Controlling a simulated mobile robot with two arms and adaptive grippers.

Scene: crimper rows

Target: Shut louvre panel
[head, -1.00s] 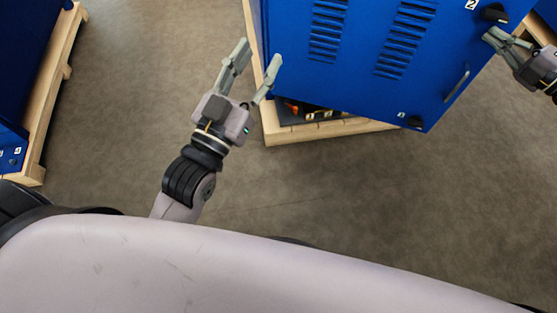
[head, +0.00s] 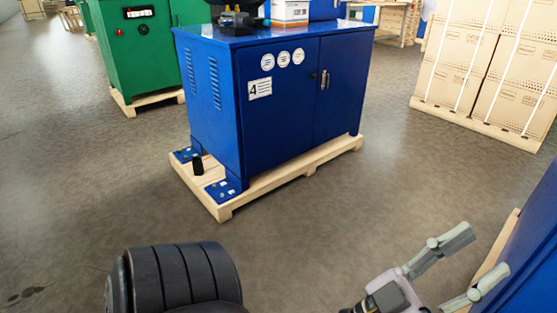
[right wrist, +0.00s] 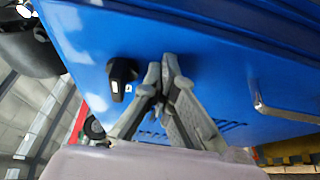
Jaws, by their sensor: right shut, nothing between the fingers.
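The louvre panel (right wrist: 215,60) is the blue sheet filling much of the right wrist view. It carries a black knob (right wrist: 122,76), a metal handle (right wrist: 288,113) and a few dark slots, partly hidden. My right gripper (right wrist: 161,66) is shut and empty in front of the panel, just right of the knob; I cannot tell if it touches. My left gripper (head: 488,252) is open and empty at the lower right of the head view, beside a blue surface (head: 537,262) cut off by the frame edge. How far the panel stands open is hidden.
Another blue cabinet (head: 278,110), marked 4, stands on a wooden pallet (head: 290,177) ahead. A green cabinet (head: 138,50) stands behind it at left. Strapped cartons (head: 490,70) are at upper right. The floor (head: 330,225) between is clear.

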